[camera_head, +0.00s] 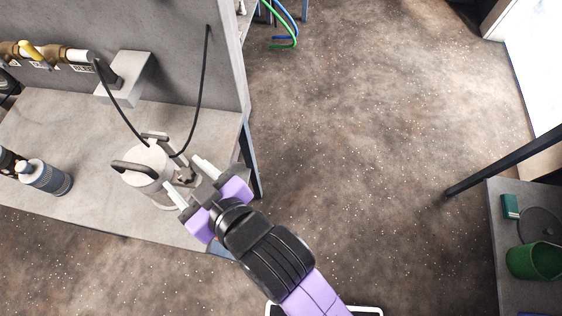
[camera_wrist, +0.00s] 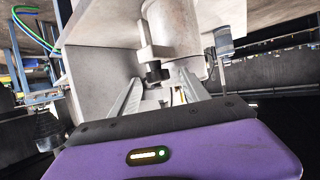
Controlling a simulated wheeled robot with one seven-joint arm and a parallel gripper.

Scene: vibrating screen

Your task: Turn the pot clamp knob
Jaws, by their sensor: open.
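The pot (camera_head: 145,160) is a light metal cylinder with a black handle on top, standing near the right end of the grey bench. It also shows in the wrist view (camera_wrist: 183,25). A grey metal clamp (camera_wrist: 146,35) sits against its side, with a dark knob (camera_wrist: 154,72) at its lower end. In the head view the knob (camera_head: 185,178) is small and partly hidden by my gripper. My gripper (camera_head: 188,180) is open, with one pale finger on each side of the knob. In the wrist view the knob shows between the fingertips (camera_wrist: 158,80); contact cannot be told.
A grey bottle (camera_head: 45,177) stands on the bench (camera_head: 85,215) at the left. Black cables run from the wall and a grey box (camera_head: 127,80) to the pot. Pipes with a yellow valve lie behind. A green bucket (camera_head: 534,261) is far right. The middle floor is clear.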

